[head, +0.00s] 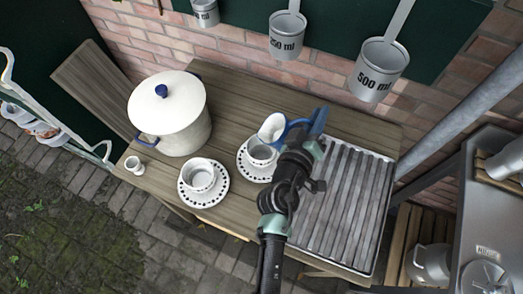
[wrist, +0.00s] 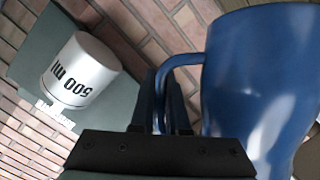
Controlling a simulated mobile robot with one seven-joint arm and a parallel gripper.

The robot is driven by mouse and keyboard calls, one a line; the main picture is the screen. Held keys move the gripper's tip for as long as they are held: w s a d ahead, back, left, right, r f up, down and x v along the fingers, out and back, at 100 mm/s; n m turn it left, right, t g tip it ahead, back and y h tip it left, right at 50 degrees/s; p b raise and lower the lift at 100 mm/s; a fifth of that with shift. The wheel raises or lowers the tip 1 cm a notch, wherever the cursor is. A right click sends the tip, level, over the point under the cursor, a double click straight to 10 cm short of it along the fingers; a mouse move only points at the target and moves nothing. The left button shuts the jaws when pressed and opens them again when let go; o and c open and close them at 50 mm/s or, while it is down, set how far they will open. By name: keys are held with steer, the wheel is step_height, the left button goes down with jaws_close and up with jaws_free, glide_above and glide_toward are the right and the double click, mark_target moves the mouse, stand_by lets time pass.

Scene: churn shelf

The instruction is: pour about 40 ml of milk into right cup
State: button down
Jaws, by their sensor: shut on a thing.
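My gripper (head: 302,146) is shut on the handle of a blue jug (head: 297,127) with a white inside; the jug and its handle fill the right of the wrist view (wrist: 262,80). The jug is tipped to the left, its white mouth (head: 271,127) just above and behind the right cup (head: 260,155) in the head view. The right cup stands upright on its dotted saucer (head: 250,176). I cannot make out a stream of milk or the level in the cup. The left cup (head: 199,178) stands on its own dotted saucer (head: 186,198).
A white lidded pot (head: 172,128) stands behind the left cup. A tiny white cup (head: 134,165) is at the table's left edge. A slatted metal rack (head: 342,213) lies to the right. Measuring cups hang on the wall, including a 500 ml one (head: 377,72), also in the wrist view (wrist: 82,70).

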steer(key=shift+w+a+r+n, duration=0.1)
steer(key=shift+a+n, duration=0.2)
steer(key=shift+a+r+n+t+h+b, duration=0.2)
steer(key=shift+n+t+h+b, duration=0.1)
steer(key=shift+n, duration=0.1)
steer(key=shift+a+r+n, duration=0.45)
steer(key=shift+r+n, duration=0.05)
steer(key=shift+r, duration=0.15)
steer(key=shift+a+r+n+t+h, duration=0.25)
steer(key=shift+r+n+t+h, duration=0.05)
steer(key=shift+r+n, duration=0.1)
steer(key=shift+a+n+t+b, duration=0.3)
steer(key=shift+a+n+b, duration=0.3)
steer(key=shift+d, duration=0.1)
steer(key=shift+w+d, duration=0.15)
steer(key=shift+d, duration=0.3)
steer(key=shift+d, duration=0.2)
